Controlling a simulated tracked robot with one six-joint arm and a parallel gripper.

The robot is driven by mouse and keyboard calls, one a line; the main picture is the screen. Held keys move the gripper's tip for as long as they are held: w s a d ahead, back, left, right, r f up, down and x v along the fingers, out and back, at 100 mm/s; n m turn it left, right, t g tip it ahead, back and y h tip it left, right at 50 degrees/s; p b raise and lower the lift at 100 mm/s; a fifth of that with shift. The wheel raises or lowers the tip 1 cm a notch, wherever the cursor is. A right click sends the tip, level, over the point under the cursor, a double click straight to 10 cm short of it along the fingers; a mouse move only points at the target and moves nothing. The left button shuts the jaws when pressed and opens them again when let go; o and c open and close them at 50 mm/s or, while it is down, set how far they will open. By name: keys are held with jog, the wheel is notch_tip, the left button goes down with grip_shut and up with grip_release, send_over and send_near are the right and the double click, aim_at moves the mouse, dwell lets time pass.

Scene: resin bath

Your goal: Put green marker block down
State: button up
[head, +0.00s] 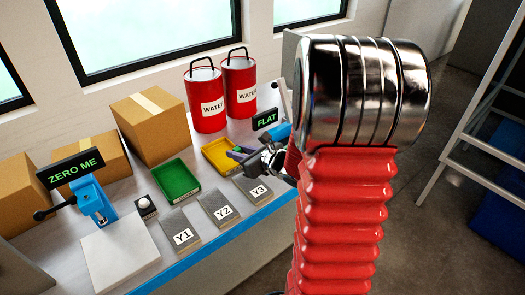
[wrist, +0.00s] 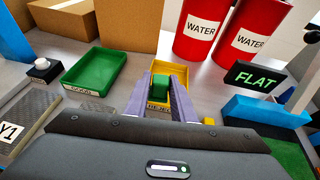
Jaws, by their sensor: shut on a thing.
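My gripper (wrist: 161,84) is shut on a green marker block (wrist: 161,80), held between two purple fingers in the wrist view. The yellow tray (wrist: 184,78) lies behind and around the block in that view; whether the block touches it I cannot tell.
Plates marked Y1 (head: 182,233), Y2 (head: 217,210) and Y3 (head: 252,191) line the bench front. Two red WATER cans (head: 207,100) and cardboard boxes (head: 150,122) stand behind. A FLAT display (wrist: 255,78) is on the right, a ZERO ME display (head: 71,168) on the left.

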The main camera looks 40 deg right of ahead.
jog(key=w+a+n+y, duration=0.1)
jog(key=w+a+y, duration=0.1)
jog(key=a, duration=1.7)
jog(key=shift+w+a+f+n+g, duration=0.15)
jog(key=shift+w+a+n+g, duration=0.2)
jog(key=shift+w, duration=0.25)
